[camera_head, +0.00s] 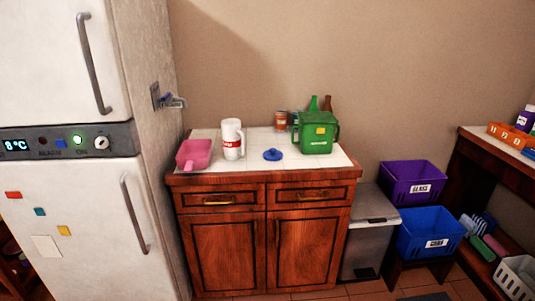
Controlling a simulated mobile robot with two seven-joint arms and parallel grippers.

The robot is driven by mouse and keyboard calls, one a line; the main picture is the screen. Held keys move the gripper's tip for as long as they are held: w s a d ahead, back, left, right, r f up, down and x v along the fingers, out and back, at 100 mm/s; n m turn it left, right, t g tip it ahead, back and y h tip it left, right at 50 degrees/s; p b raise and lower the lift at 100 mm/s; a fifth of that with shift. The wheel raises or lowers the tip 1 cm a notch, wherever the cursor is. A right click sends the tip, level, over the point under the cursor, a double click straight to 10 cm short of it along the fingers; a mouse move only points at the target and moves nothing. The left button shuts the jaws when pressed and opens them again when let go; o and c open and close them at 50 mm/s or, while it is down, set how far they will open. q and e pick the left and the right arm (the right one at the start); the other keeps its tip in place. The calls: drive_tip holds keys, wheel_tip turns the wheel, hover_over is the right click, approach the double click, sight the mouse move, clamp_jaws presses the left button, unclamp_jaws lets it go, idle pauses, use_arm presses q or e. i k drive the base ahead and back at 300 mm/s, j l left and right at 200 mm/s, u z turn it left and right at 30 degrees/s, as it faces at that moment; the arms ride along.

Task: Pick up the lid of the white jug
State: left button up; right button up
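A white jug (231,139) with a red label stands upright on the tiled top of a wooden cabinet, left of the middle. A round blue lid with a knob on top (272,154) lies on the countertop, to the right of the jug and apart from it. It is too small to tell for certain whether this lid belongs to the white jug. Neither of my grippers is in the head view.
On the countertop (255,164) are a pink tray (194,154) at the left and a green container (317,133) at the right, with cans and bottles behind it. A fridge (70,150) stands left. Purple (412,180) and blue (428,231) bins stand right.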

sight(273, 155)
drive_tip(key=i+u, duration=0.15)
drive_tip(key=i, duration=0.4)
drive_tip(key=i+l+u, duration=0.15)
drive_tip(key=i, duration=0.35)
